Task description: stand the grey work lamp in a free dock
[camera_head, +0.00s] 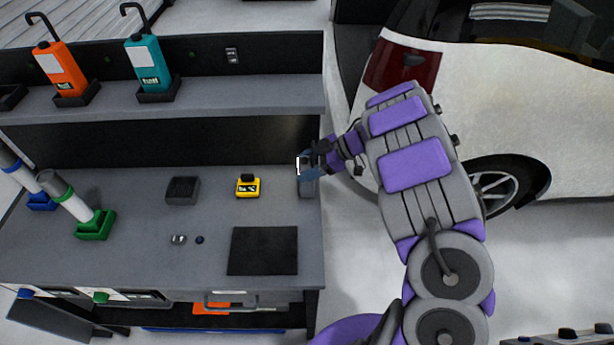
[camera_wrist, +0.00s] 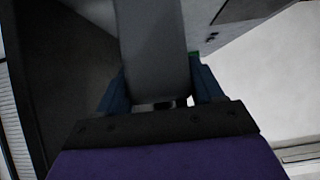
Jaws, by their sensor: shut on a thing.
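The grey work lamp (camera_wrist: 152,45) fills the upper middle of the wrist view, between the two blue fingers of my gripper (camera_wrist: 157,88). In the head view my gripper (camera_head: 308,165) is at the right end of the bench. It is shut on the lamp (camera_head: 306,188), of which only a small grey part shows there. I cannot tell whether the lamp touches the bench. On the shelf, an orange lamp (camera_head: 62,70) and a teal lamp (camera_head: 147,62) stand in black docks. Another black dock (camera_head: 11,98) at the left picture edge looks empty; part is cut off.
On the bench (camera_head: 150,255) are a dark grey block (camera_head: 183,190), a yellow device (camera_head: 248,187), a black mat (camera_head: 263,251) and two small items. White rolls in blue and green holders (camera_head: 95,225) lean at the left. The shelf (camera_head: 240,95) is clear right of the teal lamp. A white car (camera_head: 500,100) stands right.

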